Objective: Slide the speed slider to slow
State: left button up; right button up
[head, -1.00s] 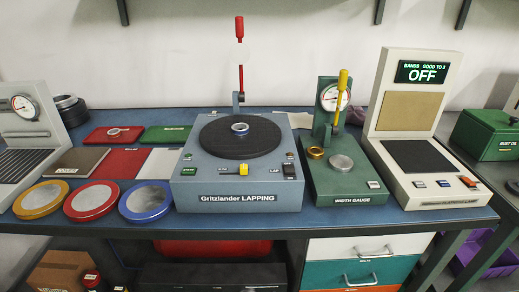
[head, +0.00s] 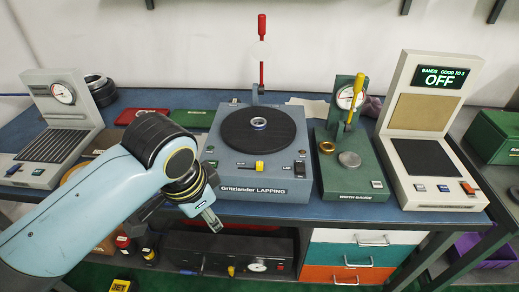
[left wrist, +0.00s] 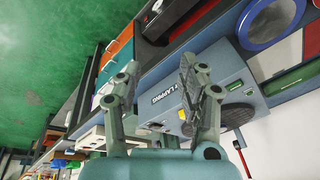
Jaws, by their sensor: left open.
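The grey-blue lapping machine (head: 228,160) stands on the blue bench, its round black plate (head: 235,138) holding a small ring (head: 258,123). The knob also shows in the left wrist view (left wrist: 182,114). My left gripper (head: 212,222) is open and empty, in front of the bench edge, below and left of the knob and apart from it. In the left wrist view its two fingers (left wrist: 160,75) stand apart with the machine behind them. My right gripper is not in view.
A green width gauge (head: 350,180) with a yellow lever and a cream OFF display unit (head: 435,190) stand right of the machine. A red-handled lever (head: 262,45) rises behind the plate. A gauge stand (head: 60,120) is at left. My left arm hides the coloured round dishes.

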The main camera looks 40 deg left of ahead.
aim_at(259, 163)
pick_arm(q)
jog(key=w+a+r+m+g+p, duration=0.1)
jog(key=w+r+m, duration=0.3)
jog(key=w, duration=0.6)
jog(key=w+a+r+m+g, duration=0.1)
jog(key=w+r+m+g, duration=0.3)
jog(key=w, duration=0.6)
notch_tip(259, 163, down, 12)
jog(key=shift+a+r+m+t+h, duration=0.1)
jog(key=shift+r+m+t+h, duration=0.1)
jog(key=shift+t, duration=0.4)
jog(key=shift+a+r+m+t+h, duration=0.1)
jog(key=shift+m+t+h, duration=0.1)
jog(key=shift+t, duration=0.4)
grip_shut()
